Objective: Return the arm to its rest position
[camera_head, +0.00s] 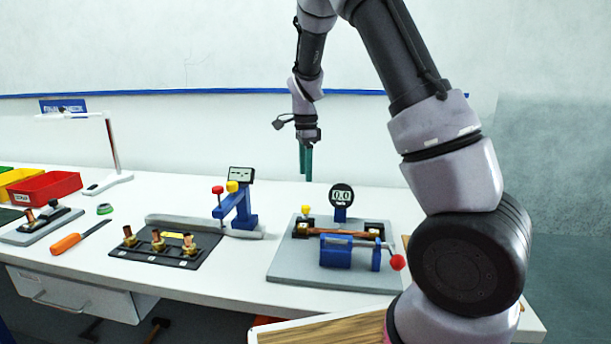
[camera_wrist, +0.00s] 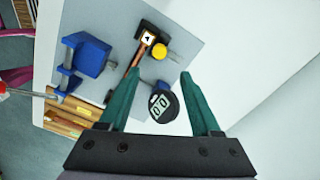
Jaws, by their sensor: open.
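My gripper (camera_head: 306,158) hangs with its green fingers pointing down, above the back of the white bench and apart from everything on it. In the wrist view my gripper (camera_wrist: 155,80) shows two green fingers spread apart with nothing held between them. Below it is a grey fixture plate (camera_head: 290,268) with a blue clamp (camera_head: 340,253), a copper rod (camera_head: 345,233) and a round gauge (camera_head: 341,195) reading 0.0. The gauge (camera_wrist: 162,104) also shows between the fingers in the wrist view, lower down on the plate.
A black tray (camera_head: 150,262) with several brass fittings lies left of the plate, with a blue press (camera_head: 238,207) behind it. An orange-handled tool (camera_head: 66,243), a red bin (camera_head: 45,188) and a lamp (camera_head: 110,150) are farther left. The air around my gripper looks clear.

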